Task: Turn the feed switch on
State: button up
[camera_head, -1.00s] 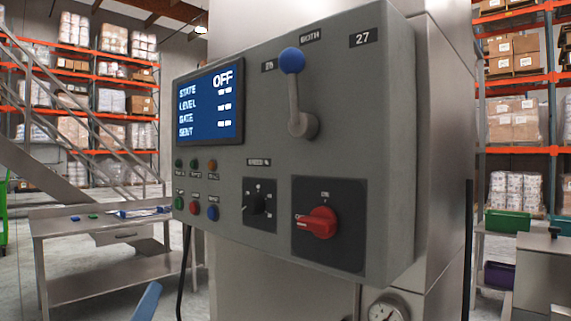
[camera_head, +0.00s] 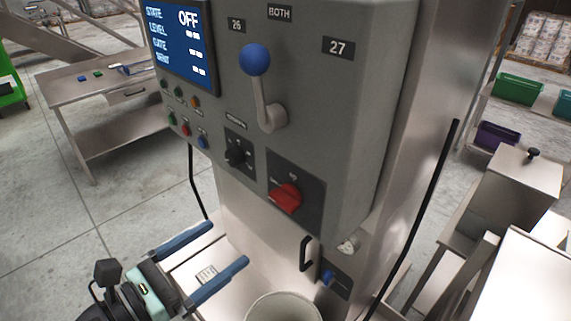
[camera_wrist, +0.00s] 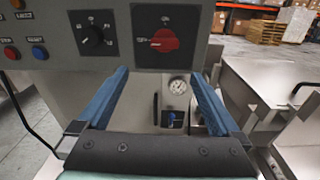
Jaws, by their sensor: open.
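The grey control box (camera_head: 320,90) carries a red rotary switch (camera_head: 285,198) on a dark plate at its lower right. The switch also shows in the wrist view (camera_wrist: 165,40), its handle turned toward the left, with a small ON label above it. The screen (camera_head: 182,40) reads STATE OFF. My gripper (camera_head: 229,244) is open and empty, below and left of the switch in the head view. In the wrist view my two blue fingers (camera_wrist: 157,73) stand wide apart below the switch plate, touching nothing that I can see.
A blue-knobbed lever (camera_head: 257,75), a black dial (camera_head: 237,157) and several small buttons and lamps share the panel. Below are a black handle (camera_head: 306,253), a gauge (camera_wrist: 178,86) and a pale round container (camera_head: 284,309). A steel bench (camera_head: 95,75) stands at left.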

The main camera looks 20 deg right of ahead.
aim_at(279, 204)
jog(key=shift+n+h, duration=0.3)
jog(key=p+x, duration=0.1)
jog(key=x, duration=0.3)
jog(key=p+x, duration=0.1)
jog(key=x, duration=0.2)
jog(key=r+p+x, duration=0.1)
jog(key=p+x, duration=0.1)
jog(key=x, duration=0.2)
jog(key=shift+s+d, duration=0.25)
jog(key=shift+d, duration=0.15)
jog(key=shift+w+d+f, duration=0.15)
jog(key=shift+w+d, duration=0.1)
jog(key=shift+d, duration=0.35)
jog(key=c, duration=1.3)
